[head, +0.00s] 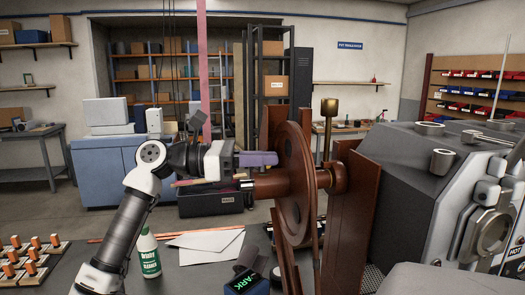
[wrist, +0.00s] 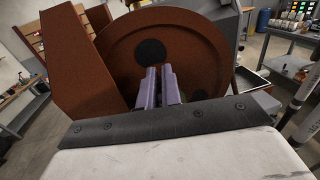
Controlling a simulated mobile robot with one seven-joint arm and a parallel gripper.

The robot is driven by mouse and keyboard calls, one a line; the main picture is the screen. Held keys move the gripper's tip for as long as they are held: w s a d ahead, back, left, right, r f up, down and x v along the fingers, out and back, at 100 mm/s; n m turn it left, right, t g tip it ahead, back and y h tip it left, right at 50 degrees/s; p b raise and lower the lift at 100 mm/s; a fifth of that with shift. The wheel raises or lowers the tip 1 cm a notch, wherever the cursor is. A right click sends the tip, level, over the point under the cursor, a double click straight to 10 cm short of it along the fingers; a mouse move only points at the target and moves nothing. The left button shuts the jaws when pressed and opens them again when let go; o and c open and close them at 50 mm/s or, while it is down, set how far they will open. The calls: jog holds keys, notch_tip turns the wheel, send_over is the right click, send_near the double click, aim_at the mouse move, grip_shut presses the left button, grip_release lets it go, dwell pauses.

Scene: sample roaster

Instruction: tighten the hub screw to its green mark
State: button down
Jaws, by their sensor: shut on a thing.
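The hub screw itself cannot be made out; my fingers cover the spot where they meet the wheel. My gripper (head: 274,159) reaches in from the left in the head view, its purple fingers level and close to the large rust-brown wheel (head: 296,190). In the wrist view the gripper (wrist: 158,72) points at the wheel's face (wrist: 205,60), just below a dark round patch (wrist: 150,52). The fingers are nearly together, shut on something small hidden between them. In the head view a brown shaft (head: 272,186) runs below the fingers to the wheel. I see no green mark.
A brown upright (head: 348,215) and a grey machine (head: 415,185) stand right of the wheel. On the bench are a green-white bottle (head: 149,255), white envelopes (head: 208,243), a dark-blue box (head: 247,284) and, at left, several orange-topped pieces (head: 35,242).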

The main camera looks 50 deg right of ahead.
jog(key=m+g+y+p, duration=0.1)
jog(key=m+y, duration=0.1)
jog(key=y, duration=0.1)
jog(key=m+g+y+p, duration=0.1)
jog(key=m+g+y, duration=0.1)
jog(key=y, duration=0.1)
jog(key=shift+d+r, duration=0.1)
jog(key=shift+r, duration=0.05)
jog(key=shift+m+g+y+p, duration=0.35)
jog(key=shift+m+g+y, duration=0.25)
jog(key=shift+m+y, duration=1.55)
jog(key=shift+f+y, duration=0.2)
jog(key=shift+y, duration=0.45)
jog(key=c, duration=1.6)
grip_release()
jog(key=shift+n+h, duration=0.45)
jog(key=shift+h, duration=0.05)
